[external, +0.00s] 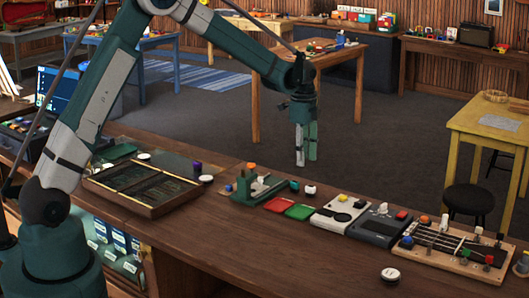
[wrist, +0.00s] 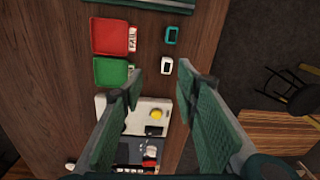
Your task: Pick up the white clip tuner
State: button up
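The white clip tuner (external: 310,190) lies on the wooden counter, with a dark display facing up. In the wrist view the white clip tuner (wrist: 167,66) shows between and slightly beyond my fingertips, with nothing covering it. A teal clip tuner (wrist: 172,35) lies just above it in that view, apart from it; it also shows in the external view (external: 294,186). My gripper (external: 306,161) points down above the counter, clear of the tuner. In the wrist view my gripper (wrist: 161,68) is open and empty, a finger on either side.
A red tray (wrist: 109,37) and a green tray (wrist: 110,71) lie beside the tuners. A white device (external: 341,214) and a dark grey one (external: 379,227) sit farther right. A green stand (external: 258,187) is left of the trays. Bare counter lies in front.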

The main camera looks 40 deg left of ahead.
jog(key=m, duration=0.1)
send_over(311, 186)
jog(key=shift+g, duration=0.3)
notch_tip(311, 186, down, 5)
jog(key=shift+d, duration=0.1)
jog(key=shift+f, duration=1.25)
jog(key=shift+f+p, duration=0.15)
jog(key=shift+p, duration=0.15)
jog(key=shift+f+p, duration=0.55)
jog(key=shift+f, duration=1.9)
jog(key=c, duration=0.9)
